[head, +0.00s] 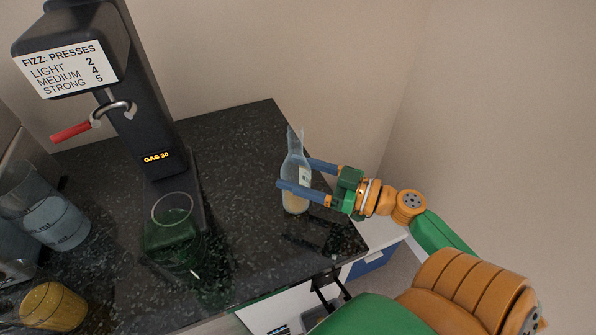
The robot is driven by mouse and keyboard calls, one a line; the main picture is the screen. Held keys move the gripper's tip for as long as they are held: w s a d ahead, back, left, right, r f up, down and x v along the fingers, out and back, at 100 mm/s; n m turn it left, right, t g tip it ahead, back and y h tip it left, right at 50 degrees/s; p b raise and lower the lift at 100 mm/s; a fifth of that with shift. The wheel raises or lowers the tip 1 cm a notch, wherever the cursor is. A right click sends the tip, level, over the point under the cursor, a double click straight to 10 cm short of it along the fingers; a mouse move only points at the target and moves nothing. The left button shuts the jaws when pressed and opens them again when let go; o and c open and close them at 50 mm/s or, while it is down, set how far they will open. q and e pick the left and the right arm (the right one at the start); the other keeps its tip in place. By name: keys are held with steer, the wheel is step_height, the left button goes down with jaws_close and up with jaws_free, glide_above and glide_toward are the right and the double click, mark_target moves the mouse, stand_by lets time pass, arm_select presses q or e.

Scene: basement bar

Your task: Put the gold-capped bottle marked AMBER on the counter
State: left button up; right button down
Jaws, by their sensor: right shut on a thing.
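A clear bottle (296,169) with a narrow neck and a pale amber content low down is between the blue fingers of my right gripper (305,175). The right gripper is shut on it from the right side. The bottle is about upright at the right part of the dark speckled counter (245,190). I cannot tell whether its base touches the counter. Part of a pale label shows, but its word cannot be read. No gold cap is visible on its top. My left gripper is not in view.
A black fizz machine (140,110) with a red-handled lever stands at the back left. A green glass (174,240) stands under it. A clear jug (50,210) and an amber glass (52,307) are at the left. A small dark flat thing (308,236) lies near the counter's right edge.

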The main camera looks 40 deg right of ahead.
steer(key=shift+f, duration=0.15)
jaws_free()
steer(key=shift+r, duration=0.25)
steer(key=b+v, duration=0.1)
steer(key=v, duration=0.1)
steer(key=f+b+v, duration=0.1)
steer(key=v, duration=0.1)
steer(key=shift+s+d, duration=0.1)
steer(key=shift+s, duration=0.05)
steer(key=b+v, duration=0.2)
steer(key=v, duration=0.5)
steer(key=shift+s+d+r+b, duration=0.2)
steer(key=shift+s+r+b, duration=0.15)
steer(key=shift+b, duration=0.05)
